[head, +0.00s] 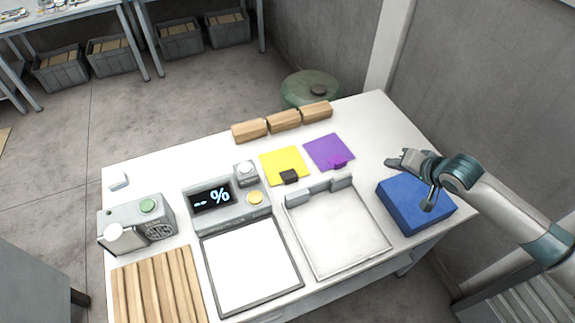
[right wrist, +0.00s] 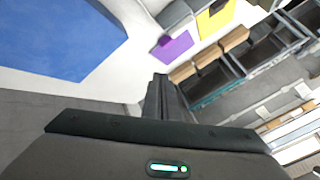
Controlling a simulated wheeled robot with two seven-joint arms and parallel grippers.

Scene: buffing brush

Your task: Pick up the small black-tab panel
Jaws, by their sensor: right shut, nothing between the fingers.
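The small black-tab panel is a yellow square (head: 283,163) with a black tab (head: 290,177) on its front edge. It lies flat on the white table, left of a purple panel (head: 329,151) with a purple tab. In the right wrist view the yellow panel (right wrist: 214,20) is at the top, partly cut off, beyond the purple panel (right wrist: 172,47). My right gripper (head: 393,162) is shut and empty, above the table's right part, to the right of both panels and apart from them. My left gripper is not in view.
A blue block (head: 413,205) sits below my right arm. A white tray with raised rim (head: 386,243) stands in front of the panels. A display unit (head: 211,200) is left of them. Wooden blocks (head: 283,121) line the back edge. Bare table lies right of the purple panel.

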